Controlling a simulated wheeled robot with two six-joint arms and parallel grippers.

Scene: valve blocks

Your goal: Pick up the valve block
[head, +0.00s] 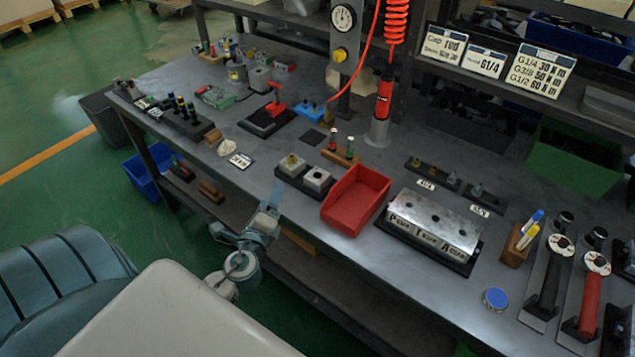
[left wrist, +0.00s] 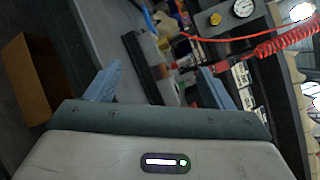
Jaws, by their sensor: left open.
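Two small grey metal blocks stand on a black tray (head: 303,182) near the front edge of the bench. The left block (head: 291,165) has a brass-coloured fitting on top; the right block (head: 316,178) has a pale top. A larger silver block (head: 433,222) with top holes and P, T, A labels sits on a black base further right. Which one is the valve block I cannot tell for sure. My left gripper (head: 271,202) is open and empty, at the bench's front edge, just short of the small blocks. Its fingers also show in the left wrist view (left wrist: 158,82). My right gripper is not in view.
A red bin (head: 356,199) stands right of the small blocks. A white label card (head: 240,160) and a wooden rack (head: 341,156) are nearby. A red coiled hose (head: 397,20) hangs behind. Bare bench top lies left of the small blocks.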

